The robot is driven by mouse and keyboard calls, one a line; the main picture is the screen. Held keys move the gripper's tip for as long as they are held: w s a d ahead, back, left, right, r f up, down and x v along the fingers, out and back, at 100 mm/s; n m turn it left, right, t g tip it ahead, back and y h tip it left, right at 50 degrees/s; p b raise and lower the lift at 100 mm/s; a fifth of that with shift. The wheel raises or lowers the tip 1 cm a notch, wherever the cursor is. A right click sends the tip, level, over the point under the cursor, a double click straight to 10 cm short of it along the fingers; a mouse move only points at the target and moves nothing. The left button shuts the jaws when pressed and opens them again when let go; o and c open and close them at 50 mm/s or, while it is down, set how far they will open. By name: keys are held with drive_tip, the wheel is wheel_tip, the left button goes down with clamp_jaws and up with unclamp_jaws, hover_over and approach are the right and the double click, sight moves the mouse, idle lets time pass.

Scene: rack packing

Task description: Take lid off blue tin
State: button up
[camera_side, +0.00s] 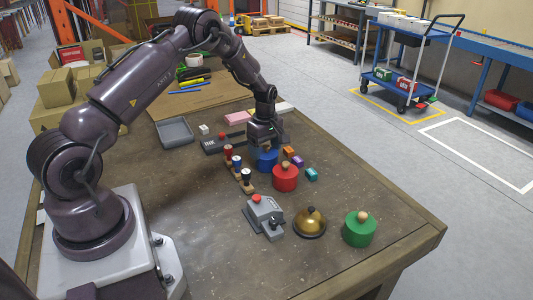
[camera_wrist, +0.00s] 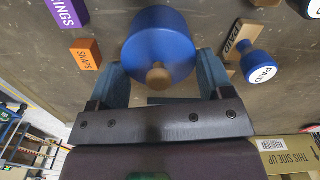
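The blue tin (camera_side: 267,161) stands on the table under my gripper (camera_side: 265,143), partly hidden by it in the side view. In the wrist view the blue tin (camera_wrist: 160,38) shows its round blue lid with a wooden knob (camera_wrist: 159,77). The lid appears to be on the tin. My gripper (camera_wrist: 160,72) is open, with one finger on each side of the knob and clear space between finger and knob. Nothing is held. Whether the fingers touch the lid's edge cannot be told.
A red tin (camera_side: 285,179) stands close in front. Small orange (camera_side: 289,151), purple (camera_side: 297,162) and teal (camera_side: 311,174) blocks lie to the right, stamps (camera_side: 237,165) to the left. A grey device (camera_side: 264,214), brass bell (camera_side: 310,222) and green tin (camera_side: 359,231) stand nearer the front.

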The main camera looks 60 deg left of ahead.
drive_tip(key=shift+c, duration=1.1)
drive_tip(key=shift+r, duration=0.15)
